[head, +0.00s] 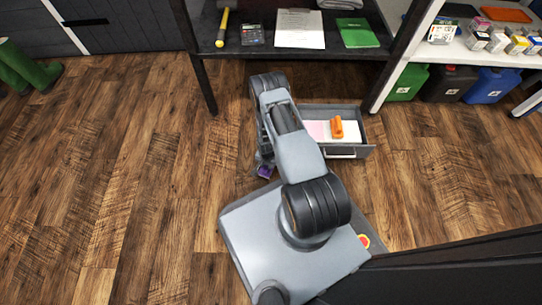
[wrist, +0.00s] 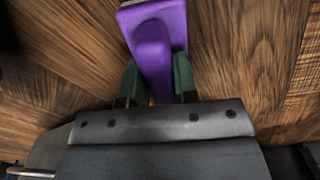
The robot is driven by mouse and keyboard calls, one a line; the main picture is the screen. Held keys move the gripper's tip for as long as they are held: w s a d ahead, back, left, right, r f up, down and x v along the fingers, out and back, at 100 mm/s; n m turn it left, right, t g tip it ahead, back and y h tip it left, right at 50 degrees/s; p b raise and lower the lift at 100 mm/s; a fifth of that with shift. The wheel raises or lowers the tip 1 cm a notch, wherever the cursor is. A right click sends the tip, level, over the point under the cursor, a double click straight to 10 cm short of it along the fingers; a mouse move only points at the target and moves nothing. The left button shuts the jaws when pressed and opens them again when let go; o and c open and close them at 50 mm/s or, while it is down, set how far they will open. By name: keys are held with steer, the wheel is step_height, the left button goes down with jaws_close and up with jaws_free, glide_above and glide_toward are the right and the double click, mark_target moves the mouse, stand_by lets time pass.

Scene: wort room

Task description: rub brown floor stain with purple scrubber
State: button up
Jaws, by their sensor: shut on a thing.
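The purple scrubber (wrist: 155,22) is between the two dark green fingers of my gripper (wrist: 157,78), which is shut on it in the wrist view. The scrubber's block handle faces the camera and its base reaches toward the top edge. Wooden floor shows around it. In the head view only a small part of the scrubber (head: 264,172) shows, low near the floor beside my arm. I cannot tell whether it touches the floor. I cannot make out a brown stain in either view; my arm and the scrubber hide part of the floor.
An open grey drawer (head: 345,151) with an orange object (head: 337,127) stands right of my arm. A dark desk (head: 270,45) is behind, holding a green notebook (head: 357,33). Canisters (head: 447,83) stand below a white shelf at right. Green boots (head: 28,70) stand far left. The left floor is clear.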

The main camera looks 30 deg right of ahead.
steer(key=shift+s+d, duration=0.15)
steer(key=shift+d, duration=0.25)
steer(key=shift+r+p, duration=2.75)
steer(key=shift+r, duration=1.25)
